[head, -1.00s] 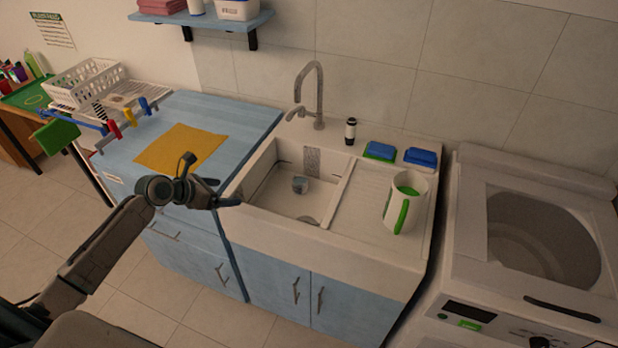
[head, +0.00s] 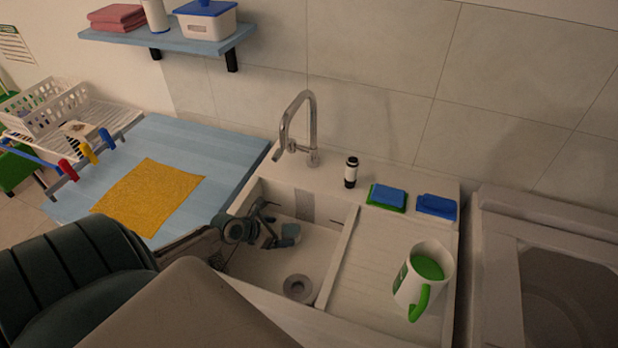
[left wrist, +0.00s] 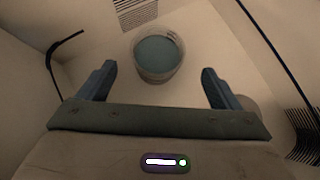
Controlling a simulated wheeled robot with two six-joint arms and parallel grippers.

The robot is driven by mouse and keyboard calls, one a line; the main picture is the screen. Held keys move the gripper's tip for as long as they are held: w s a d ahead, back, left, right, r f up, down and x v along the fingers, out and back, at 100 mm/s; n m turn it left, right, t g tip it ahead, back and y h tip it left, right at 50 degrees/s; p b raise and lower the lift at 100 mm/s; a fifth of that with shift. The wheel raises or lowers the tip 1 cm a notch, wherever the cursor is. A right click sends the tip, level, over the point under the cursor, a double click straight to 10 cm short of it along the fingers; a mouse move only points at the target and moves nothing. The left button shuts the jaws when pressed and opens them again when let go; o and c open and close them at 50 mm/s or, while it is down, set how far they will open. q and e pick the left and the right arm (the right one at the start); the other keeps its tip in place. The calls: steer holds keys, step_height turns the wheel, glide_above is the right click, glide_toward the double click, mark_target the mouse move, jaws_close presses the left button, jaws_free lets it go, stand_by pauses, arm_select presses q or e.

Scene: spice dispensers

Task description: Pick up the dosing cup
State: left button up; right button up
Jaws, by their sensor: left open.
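The dosing cup (head: 290,233) is a small clear cup with a blue-grey inside, standing in the sink basin. In the left wrist view the cup (left wrist: 158,55) shows from above, just beyond and between the two fingertips. My left gripper (head: 274,226) is down inside the basin, close to the cup's left side, and it partly hides the cup in the head view. In the left wrist view the gripper (left wrist: 156,80) has its blue-grey fingers wide apart with nothing between them. My right gripper is not in view.
The sink's walls surround the gripper, with a drain (head: 298,288) nearer me. A faucet (head: 298,125) stands behind the basin. A yellow cloth (head: 150,195) lies left.

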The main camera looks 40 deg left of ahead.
mark_target(298, 229)
arm_select(q)
steer(key=shift+x, duration=1.65)
steer(key=x, duration=0.4)
steer(key=shift+w+a+r, duration=0.1)
steer(key=shift+w, duration=0.4)
steer(key=c, duration=1.2)
steer(key=shift+r, duration=0.15)
